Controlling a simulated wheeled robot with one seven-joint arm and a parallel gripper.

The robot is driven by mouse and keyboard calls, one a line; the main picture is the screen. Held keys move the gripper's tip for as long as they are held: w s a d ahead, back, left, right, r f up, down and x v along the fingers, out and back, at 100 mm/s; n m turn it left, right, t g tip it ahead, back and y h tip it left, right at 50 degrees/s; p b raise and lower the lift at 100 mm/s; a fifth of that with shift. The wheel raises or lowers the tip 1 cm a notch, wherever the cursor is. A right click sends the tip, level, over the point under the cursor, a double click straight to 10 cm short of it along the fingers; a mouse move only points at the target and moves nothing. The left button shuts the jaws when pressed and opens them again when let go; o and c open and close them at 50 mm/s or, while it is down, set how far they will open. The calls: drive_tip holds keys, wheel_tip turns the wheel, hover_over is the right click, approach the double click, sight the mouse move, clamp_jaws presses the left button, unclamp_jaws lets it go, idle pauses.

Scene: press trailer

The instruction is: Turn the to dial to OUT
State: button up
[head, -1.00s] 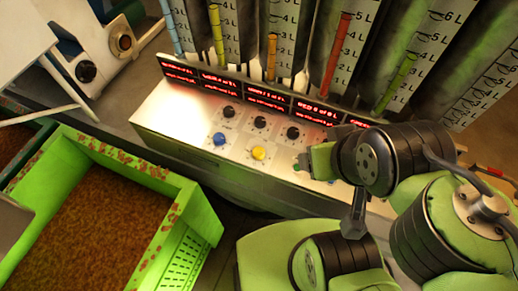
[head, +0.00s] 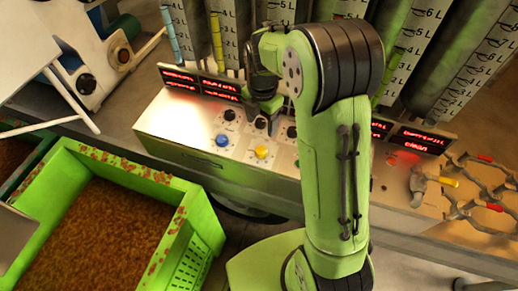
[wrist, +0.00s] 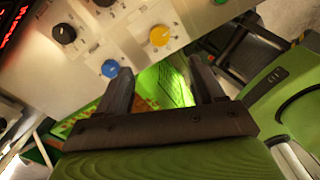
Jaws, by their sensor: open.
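The control panel (head: 200,155) carries a row of black dials, with a left one (head: 229,114), a middle one (head: 261,123) and a right one (head: 291,131). In front of them are a blue knob (head: 221,139) and a yellow knob (head: 262,152). Their labels are too small to read, so I cannot tell which dial is "to". My gripper (head: 266,118) hangs over the panel near the middle black dial. In the wrist view my gripper (wrist: 160,72) is open and empty. The blue knob (wrist: 110,68), yellow knob (wrist: 160,36) and a black dial (wrist: 63,33) show beyond its fingers.
Red-lit displays (head: 180,78) line the panel's back edge, with graduated cylinders (head: 480,65) behind. A green crate (head: 205,205) of brown granules stands at front left. Tools with a yellow tip (head: 443,181) lie right. My arm hides the panel's right part.

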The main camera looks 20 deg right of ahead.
sight(261, 150)
wheel_tip(261, 150, down, 13)
drive_tip(key=shift+b, duration=0.85)
drive_tip(key=c, duration=1.1)
drive_tip(key=shift+o, duration=0.2)
